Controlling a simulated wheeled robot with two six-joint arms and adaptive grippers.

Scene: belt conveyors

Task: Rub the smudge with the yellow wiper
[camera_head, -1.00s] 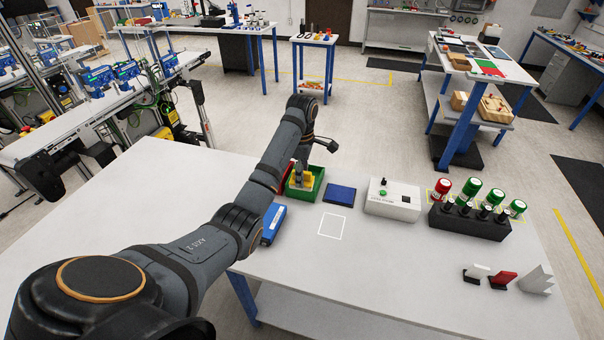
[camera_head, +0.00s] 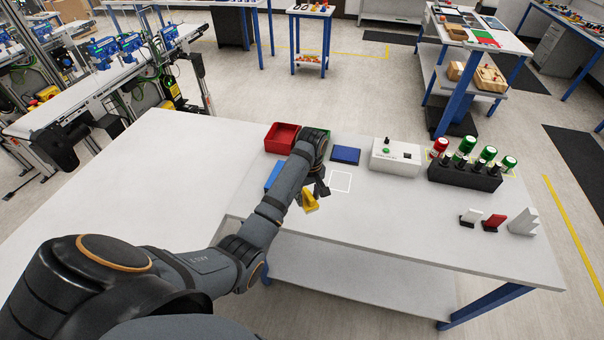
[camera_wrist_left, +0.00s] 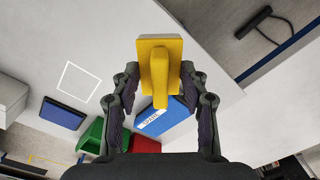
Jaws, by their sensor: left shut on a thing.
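The yellow wiper (camera_head: 310,202) is in my left gripper (camera_head: 316,190), held above the white table near its front edge, left of a white outlined square (camera_head: 340,182). In the left wrist view the wiper (camera_wrist_left: 161,50) shows its flat plate and raised handle, with the fingers of my left gripper (camera_wrist_left: 160,85) on either side of it. The outlined square also shows there (camera_wrist_left: 79,79), apart from the wiper. I cannot make out a smudge in either view. My right gripper is not in view.
A red bin (camera_head: 281,137) and a partly hidden green bin (camera_wrist_left: 92,134) stand behind my arm, near a blue box (camera_wrist_left: 167,118). A dark blue pad (camera_head: 345,155), a white button box (camera_head: 396,158) and a black rack (camera_head: 465,177) line the back.

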